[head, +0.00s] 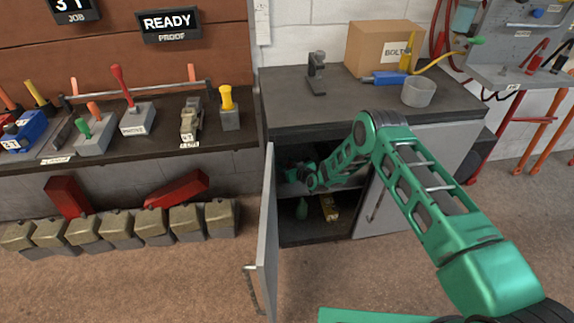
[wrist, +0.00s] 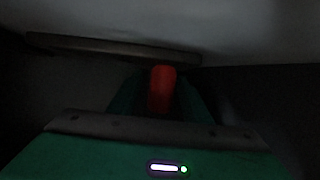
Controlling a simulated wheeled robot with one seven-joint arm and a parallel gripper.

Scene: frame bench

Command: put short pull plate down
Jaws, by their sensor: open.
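My gripper (head: 296,173) is inside the open cabinet, above its inner shelf, mostly in shadow. In the wrist view, my gripper (wrist: 160,97) is open, with a green finger on each side of a red upright piece (wrist: 161,86). A long, narrow, brownish bar (wrist: 115,48) lies just beyond it. The red piece and the bar may be the short pull plate, but the picture is too dark to be sure. I cannot tell whether the fingers touch the red piece. No pull plate can be made out in the head view.
The cabinet door (head: 266,240) stands open at the left of the opening. The bench top (head: 360,105) above holds a cardboard box (head: 382,47) and a grey cup (head: 418,92).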

